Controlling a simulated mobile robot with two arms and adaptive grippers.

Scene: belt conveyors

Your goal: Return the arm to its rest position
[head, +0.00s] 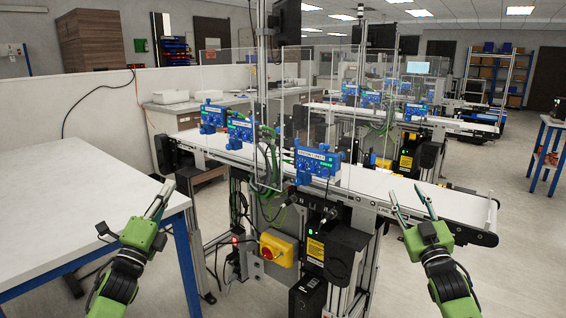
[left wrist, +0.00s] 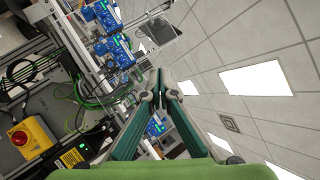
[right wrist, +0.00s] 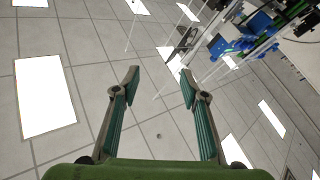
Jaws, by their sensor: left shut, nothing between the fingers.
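My left gripper (head: 160,200) is at the lower left of the head view, by the right edge of the white table. Its fingertips meet in the left wrist view (left wrist: 158,80), with nothing between them. My right gripper (head: 410,203) is at the lower right of the head view, near the front end of the conveyor. Its fingers stand well apart and empty in the right wrist view (right wrist: 160,85). Both grippers point up and forward, and neither is seen holding anything.
The white table (head: 70,205) at left is bare. The nearest conveyor belt (head: 385,187) runs across the middle, with blue sensor units (head: 317,162), clear panels and a yellow-red switch (head: 278,248) on its frame. More conveyors stand behind. Floor is open at right.

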